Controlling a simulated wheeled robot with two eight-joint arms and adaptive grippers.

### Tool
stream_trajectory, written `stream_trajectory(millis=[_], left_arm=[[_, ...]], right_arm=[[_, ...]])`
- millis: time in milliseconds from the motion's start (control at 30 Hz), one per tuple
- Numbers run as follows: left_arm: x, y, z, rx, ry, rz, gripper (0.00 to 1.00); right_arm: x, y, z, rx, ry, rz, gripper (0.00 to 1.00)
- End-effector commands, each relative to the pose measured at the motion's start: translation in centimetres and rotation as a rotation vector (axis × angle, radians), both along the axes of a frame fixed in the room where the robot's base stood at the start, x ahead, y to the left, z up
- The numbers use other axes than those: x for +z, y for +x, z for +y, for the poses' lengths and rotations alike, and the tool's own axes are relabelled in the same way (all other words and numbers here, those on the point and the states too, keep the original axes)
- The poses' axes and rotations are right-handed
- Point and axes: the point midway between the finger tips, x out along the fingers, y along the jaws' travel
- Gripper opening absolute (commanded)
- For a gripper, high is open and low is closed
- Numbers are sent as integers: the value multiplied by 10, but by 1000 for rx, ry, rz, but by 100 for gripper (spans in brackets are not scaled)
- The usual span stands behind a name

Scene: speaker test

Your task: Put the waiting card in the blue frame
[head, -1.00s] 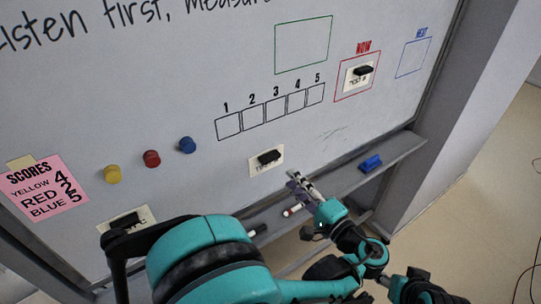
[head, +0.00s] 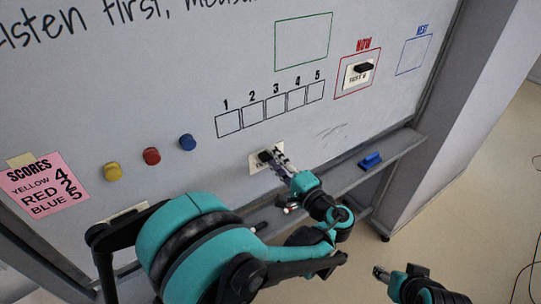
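The blue frame (head: 398,73), labelled NEXT, is empty at the upper right of the whiteboard. A white card (head: 257,168) with a black grip (head: 265,155) is on the board below the numbered boxes. Its print is covered by my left gripper (head: 271,156), whose fingertips are at the grip. Whether they are closed on it is unclear. Another card (head: 122,214) at the lower left is mostly hidden behind my arm. No visible print shows which card is the waiting one. My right gripper (head: 379,273) is low at the right, away from the board, its opening unclear.
A card (head: 356,78) with a black grip sits in the red NOW frame (head: 340,92). The green frame (head: 303,44) is empty. Yellow, red and blue magnets (head: 188,142) are at left. A blue eraser (head: 370,160) lies on the tray (head: 400,148), with a marker partly hidden by my arm.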

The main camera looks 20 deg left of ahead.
Motion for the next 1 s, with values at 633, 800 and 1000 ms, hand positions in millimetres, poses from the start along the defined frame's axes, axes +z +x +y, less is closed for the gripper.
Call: stream_trajectory(millis=[633,800,1000], left_arm=[[1,0,-1,0,0,0,0],[1,-2,-4,-1,0,0,0],[1,-6,-9,0,0,0,0]], right_arm=[[-2,0,0,0,0,0,54],[-2,0,0,0,0,0,54],[-3,0,0,0,0,0,54]])
